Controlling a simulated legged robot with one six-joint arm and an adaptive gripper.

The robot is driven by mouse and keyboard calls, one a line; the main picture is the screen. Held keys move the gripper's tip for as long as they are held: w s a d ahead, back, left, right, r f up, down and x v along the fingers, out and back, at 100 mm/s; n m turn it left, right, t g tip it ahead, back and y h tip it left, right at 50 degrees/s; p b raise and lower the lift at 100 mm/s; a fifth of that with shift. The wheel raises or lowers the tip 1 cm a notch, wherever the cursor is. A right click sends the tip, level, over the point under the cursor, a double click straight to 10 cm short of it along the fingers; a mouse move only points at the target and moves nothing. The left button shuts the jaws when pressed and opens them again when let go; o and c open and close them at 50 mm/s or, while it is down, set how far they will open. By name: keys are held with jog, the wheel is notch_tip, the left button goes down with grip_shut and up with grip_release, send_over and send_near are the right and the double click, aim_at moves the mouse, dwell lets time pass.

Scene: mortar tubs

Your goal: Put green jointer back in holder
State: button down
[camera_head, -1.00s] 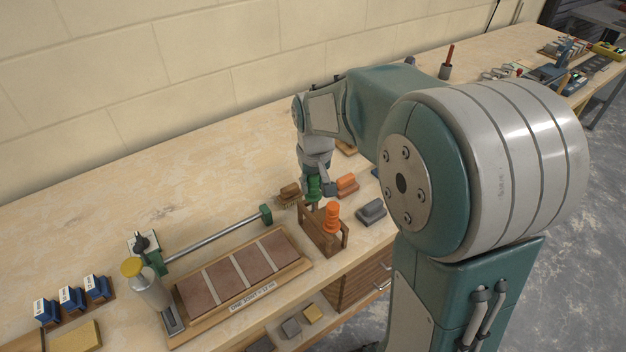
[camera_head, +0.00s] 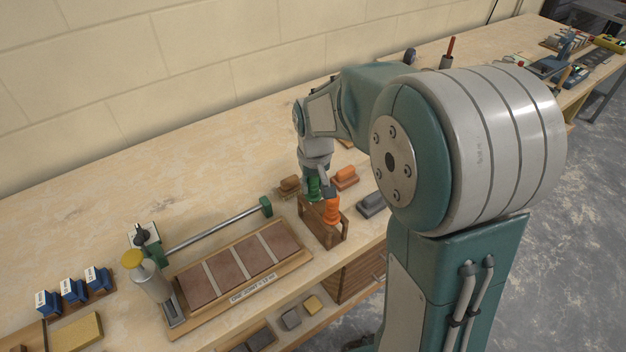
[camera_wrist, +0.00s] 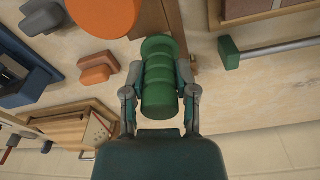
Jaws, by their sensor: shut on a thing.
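The green jointer (camera_wrist: 160,80) has a ribbed green handle, and my gripper (camera_wrist: 160,88) is shut on that handle in the wrist view. In the head view the green handle (camera_head: 313,187) shows below my wrist, at the back end of the wooden holder (camera_head: 322,229). An orange-handled jointer (camera_head: 331,209) stands in the front part of the holder, close to my gripper. The green jointer's lower end is hidden, so I cannot tell whether it is seated in the holder.
An orange-handled float (camera_head: 345,177), a grey one (camera_head: 372,204) and a brown one (camera_head: 289,187) lie around the holder. A brick panel (camera_head: 240,268) and a metal bar with green ends (camera_head: 215,231) are to the left. The bench behind is largely clear.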

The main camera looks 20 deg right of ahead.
jog(key=shift+f, duration=0.15)
jog(key=shift+c, duration=1.5)
grip_release()
jog(key=o, duration=0.3)
jog(key=shift+r, duration=4)
